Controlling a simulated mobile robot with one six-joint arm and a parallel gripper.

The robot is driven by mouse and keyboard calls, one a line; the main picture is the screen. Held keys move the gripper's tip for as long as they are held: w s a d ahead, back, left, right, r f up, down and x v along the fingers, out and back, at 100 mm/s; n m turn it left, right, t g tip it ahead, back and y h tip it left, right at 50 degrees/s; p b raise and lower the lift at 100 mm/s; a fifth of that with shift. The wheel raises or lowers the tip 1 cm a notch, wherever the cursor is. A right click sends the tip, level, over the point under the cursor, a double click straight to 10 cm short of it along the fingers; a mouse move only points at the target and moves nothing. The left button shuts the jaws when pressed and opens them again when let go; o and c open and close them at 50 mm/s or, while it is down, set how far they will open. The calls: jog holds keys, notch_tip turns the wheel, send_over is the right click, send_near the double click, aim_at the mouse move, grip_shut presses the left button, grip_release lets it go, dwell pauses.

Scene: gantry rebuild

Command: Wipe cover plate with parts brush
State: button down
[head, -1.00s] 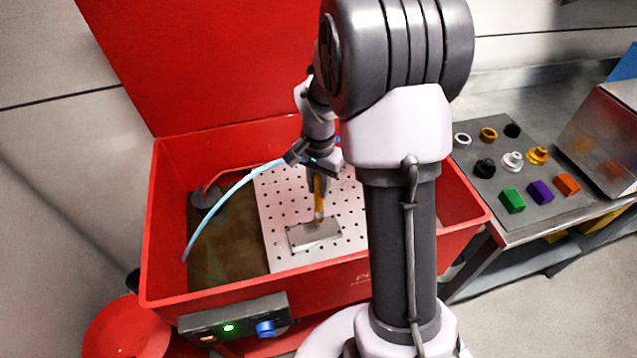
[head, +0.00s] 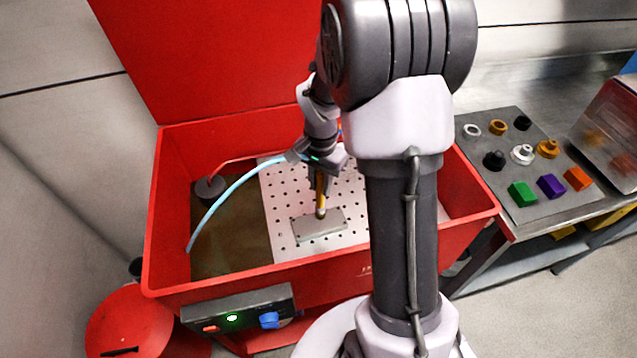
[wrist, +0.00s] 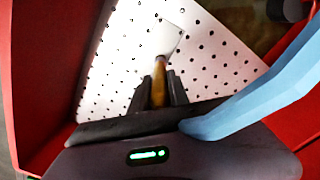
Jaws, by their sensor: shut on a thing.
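The cover plate (head: 308,228) is a flat grey rectangle lying on the white perforated shelf inside the red parts washer. My gripper (head: 319,174) is above it and shut on the parts brush (head: 320,196), which has a yellow-brown handle and points down. The brush's lower end is at the plate's back part in the head view; whether its bristles touch is too small to tell. In the wrist view, the brush handle (wrist: 159,82) sits between the dark fingers (wrist: 160,90), and its blurred far end meets the pale plate (wrist: 163,40).
A light blue hose (head: 232,188) arcs beside my gripper. The washer's red walls (head: 150,225) surround the shelf (head: 282,200), and its lid (head: 200,50) stands open behind. At right, a bench holds a grey board (head: 500,180) with several coloured parts.

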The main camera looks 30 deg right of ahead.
jog(key=r+p, duration=0.2)
jog(key=d+r+p, duration=0.1)
jog(key=r, duration=0.2)
jog(key=shift+d+r+p, duration=0.1)
jog(key=shift+p, duration=0.3)
jog(key=shift+s+r+p, duration=0.1)
jog(key=shift+r+p, duration=1.05)
jog(key=shift+r, duration=0.3)
